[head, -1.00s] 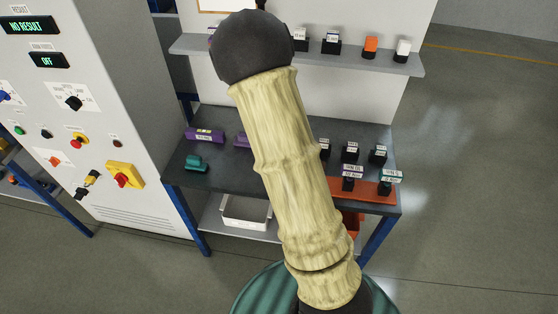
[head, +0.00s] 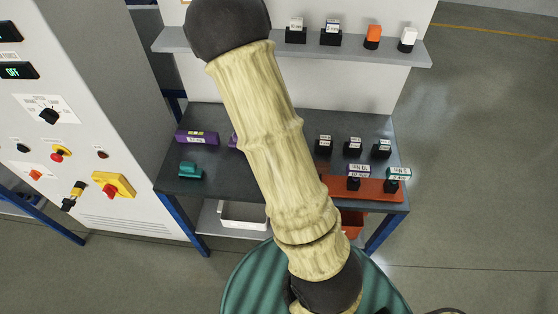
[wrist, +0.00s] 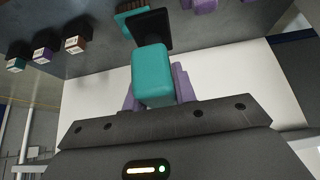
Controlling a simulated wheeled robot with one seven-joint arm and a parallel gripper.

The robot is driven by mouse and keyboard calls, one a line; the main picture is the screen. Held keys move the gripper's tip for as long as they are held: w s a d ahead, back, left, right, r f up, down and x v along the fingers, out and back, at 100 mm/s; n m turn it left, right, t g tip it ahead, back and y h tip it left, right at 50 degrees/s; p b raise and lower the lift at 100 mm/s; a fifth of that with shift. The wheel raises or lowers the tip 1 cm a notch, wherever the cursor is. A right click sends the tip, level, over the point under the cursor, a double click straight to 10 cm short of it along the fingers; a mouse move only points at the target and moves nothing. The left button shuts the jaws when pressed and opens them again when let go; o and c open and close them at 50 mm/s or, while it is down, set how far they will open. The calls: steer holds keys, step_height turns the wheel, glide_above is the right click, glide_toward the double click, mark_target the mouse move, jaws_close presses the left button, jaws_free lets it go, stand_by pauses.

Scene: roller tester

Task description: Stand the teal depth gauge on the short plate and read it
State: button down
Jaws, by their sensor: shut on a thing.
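My gripper (wrist: 155,95) is shut on a teal block, seemingly the teal depth gauge (wrist: 152,72), held between its purple fingers. A flat black part (wrist: 152,30) shows just beyond the teal block; I cannot tell whether it belongs to it. In the head view my arm hides the gripper and the held gauge. Another teal piece (head: 190,170) lies at the left of the dark table (head: 215,187), in front of a purple labelled block (head: 197,138). I cannot make out which thing is the short plate; labels are too small to read.
Several black labelled stands (head: 353,147) are at the table's right, some near or on an orange tray (head: 375,190). A grey shelf (head: 345,50) with small blocks runs behind. A control cabinet (head: 110,130) stands left. A white bin (head: 243,214) sits below.

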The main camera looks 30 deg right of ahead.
steer(key=shift+w+f+b, duration=0.15)
steer(key=shift+f+b, duration=0.15)
steer(key=shift+f, duration=0.45)
steer(key=shift+s+f+b, duration=0.25)
steer(key=shift+f+b, duration=0.25)
steer(key=shift+f, duration=0.1)
step_height(320, 180, down, 4)
steer(key=b, duration=0.2)
steer(key=shift+f+b, duration=0.2)
steer(key=shift+b, duration=0.15)
step_height(320, 180, down, 6)
steer(key=shift+w+r, duration=0.1)
steer(key=shift+f+p, duration=0.5)
steer(key=shift+f, duration=1.55)
